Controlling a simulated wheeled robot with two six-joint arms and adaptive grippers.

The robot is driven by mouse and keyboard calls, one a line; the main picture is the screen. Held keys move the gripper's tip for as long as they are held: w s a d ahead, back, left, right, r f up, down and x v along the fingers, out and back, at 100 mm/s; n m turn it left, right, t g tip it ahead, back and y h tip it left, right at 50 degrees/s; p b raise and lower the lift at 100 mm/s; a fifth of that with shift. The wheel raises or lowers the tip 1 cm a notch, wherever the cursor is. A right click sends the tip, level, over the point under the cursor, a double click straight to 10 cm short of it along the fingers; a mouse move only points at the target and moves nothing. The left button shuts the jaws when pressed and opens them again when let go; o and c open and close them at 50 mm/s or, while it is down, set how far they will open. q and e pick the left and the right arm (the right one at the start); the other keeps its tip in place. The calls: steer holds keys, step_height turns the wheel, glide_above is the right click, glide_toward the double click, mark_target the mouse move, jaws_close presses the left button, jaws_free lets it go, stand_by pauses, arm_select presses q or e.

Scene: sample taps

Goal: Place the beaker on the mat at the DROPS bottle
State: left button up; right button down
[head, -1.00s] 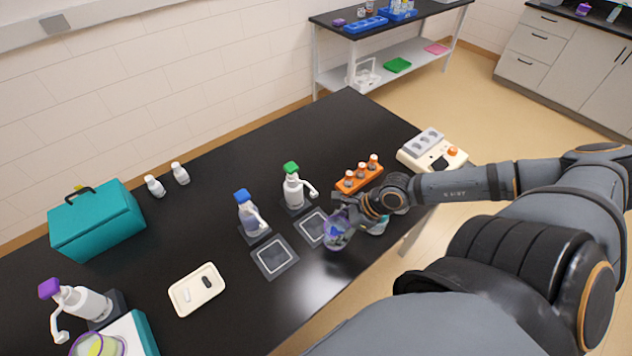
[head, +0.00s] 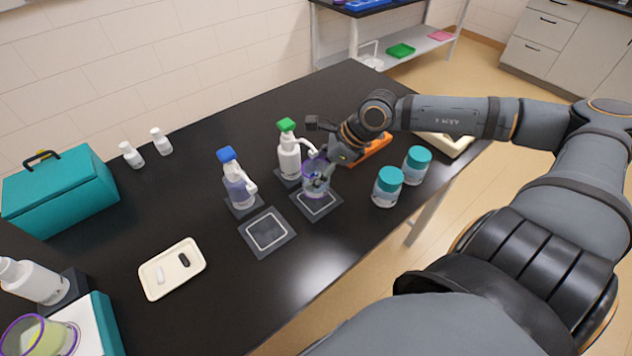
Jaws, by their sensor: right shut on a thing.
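My right gripper (head: 327,170) is shut on a clear beaker (head: 314,187) with a purple rim. The beaker is over the back part of the dark mat (head: 318,212) with a white square outline, in front of the green-capped bottle (head: 289,160). I cannot tell whether its base touches the mat. A second such mat (head: 267,233) lies to the left, in front of the blue-capped bottle (head: 238,187). I cannot read any label, so which bottle is DROPS is unclear. My left gripper is not in view.
Two teal-lidded jars (head: 387,187) stand right of the mats. An orange rack (head: 372,150) is partly hidden behind my right gripper. A cream tray (head: 172,269) lies left. Another purple-rimmed beaker (head: 40,338) is at the lower left. The black table's front middle is clear.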

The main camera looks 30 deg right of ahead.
step_height(320, 180, down, 4)
steer(key=shift+f+b, duration=0.1)
steer(key=shift+b, duration=1.1)
steer(key=shift+r, duration=0.25)
steer(key=shift+f, duration=0.15)
steer(key=shift+c, duration=1.8)
jaws_free()
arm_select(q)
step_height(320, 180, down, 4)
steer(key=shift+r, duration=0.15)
